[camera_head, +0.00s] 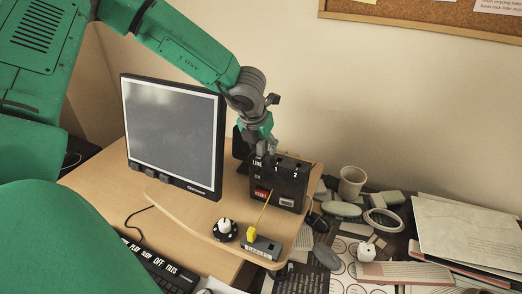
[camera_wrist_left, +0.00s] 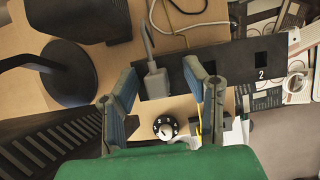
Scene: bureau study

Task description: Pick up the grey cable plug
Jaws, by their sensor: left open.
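The grey cable plug (camera_wrist_left: 156,84) sits at the top panel of a black box (camera_wrist_left: 240,58), with its grey cable running up and away in the left wrist view. My left gripper (camera_wrist_left: 160,68) is open, with one finger on each side of the plug and visible gaps between. In the head view my left gripper (camera_head: 263,150) points down over the top of the black box (camera_head: 291,186). The plug cannot be made out there. The box top carries the numbers 1 and 2. My right gripper is in neither view.
A monitor (camera_head: 174,136) stands left of the box. In front are a round black base with a white top (camera_head: 225,229) and a yellow plug (camera_head: 252,234) with a yellow cable. A cup (camera_head: 351,182), papers and clutter lie to the right.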

